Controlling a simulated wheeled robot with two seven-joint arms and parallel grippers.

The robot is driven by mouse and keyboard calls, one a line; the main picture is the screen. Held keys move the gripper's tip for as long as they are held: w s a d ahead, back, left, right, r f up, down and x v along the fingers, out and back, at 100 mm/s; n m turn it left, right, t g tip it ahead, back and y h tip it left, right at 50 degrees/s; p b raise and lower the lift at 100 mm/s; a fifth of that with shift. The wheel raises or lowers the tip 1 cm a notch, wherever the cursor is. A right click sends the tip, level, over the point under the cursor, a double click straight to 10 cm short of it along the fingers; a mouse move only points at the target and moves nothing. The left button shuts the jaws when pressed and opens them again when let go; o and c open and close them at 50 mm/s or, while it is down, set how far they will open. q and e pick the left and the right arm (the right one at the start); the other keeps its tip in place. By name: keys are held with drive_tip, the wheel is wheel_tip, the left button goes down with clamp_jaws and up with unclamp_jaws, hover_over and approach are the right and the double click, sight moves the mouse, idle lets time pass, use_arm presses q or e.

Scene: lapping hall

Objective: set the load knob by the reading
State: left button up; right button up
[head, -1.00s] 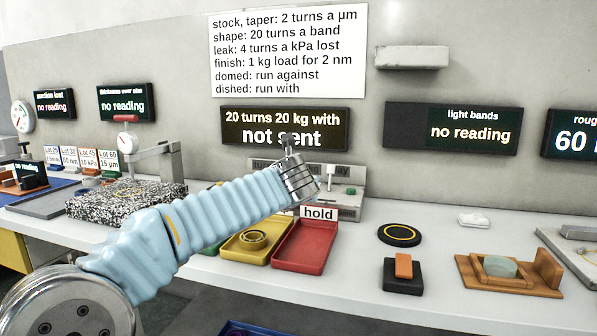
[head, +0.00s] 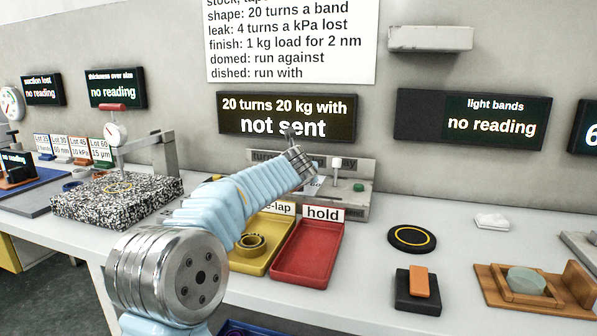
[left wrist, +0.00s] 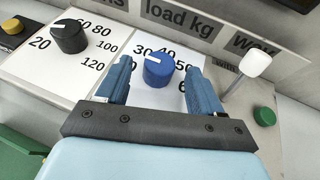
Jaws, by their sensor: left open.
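In the left wrist view the blue load knob (left wrist: 158,71) stands on a white dial below the "load kg" label (left wrist: 180,18). Its white mark points up and left, towards the 30 side. My left gripper (left wrist: 158,80) is open, with one finger on each side of the knob; I cannot tell whether they touch it. In the head view this gripper (head: 296,150) is over the control box, and my arm hides the knob. The wall display (head: 286,117) reads "20 turns 20 kg with" and "not sent". My right gripper is not in view.
A black knob (left wrist: 69,37) is left of the blue one. A white-tipped lever (left wrist: 255,65) and a green button (left wrist: 264,117) are at the right. A red tray (head: 306,255) and a yellow tray (head: 262,262) lie in front of the box. The light bands display (head: 480,120) reads "no reading".

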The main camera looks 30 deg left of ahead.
use_arm(q)
drive_tip(key=shift+x, duration=1.05)
drive_tip(key=shift+c, duration=0.2)
drive_tip(key=c, duration=1)
drive_tip(key=shift+a+r+m+h+p, duration=0.2)
drive_tip(key=shift+m+h+p, duration=0.3)
drive_tip(key=shift+p, duration=0.8)
drive_tip(key=shift+s+a+f+m+t+h+p, duration=0.15)
drive_tip(key=shift+m+t+h+p, duration=0.25)
drive_tip(key=shift+m+h+p, duration=0.4)
drive_tip(key=shift+a+f+m+h, duration=0.1)
drive_tip(key=shift+m+h, duration=0.2)
drive_tip(key=shift+h, duration=0.2)
drive_tip(key=shift+a+f+m+h, duration=0.15)
drive_tip(key=shift+m+h, duration=0.15)
drive_tip(key=shift+h, duration=0.2)
drive_tip(key=shift+r+m+h, duration=0.1)
drive_tip(key=shift+m+h, duration=2.2)
drive_tip(key=shift+h, duration=0.3)
drive_tip(key=shift+m, duration=0.3)
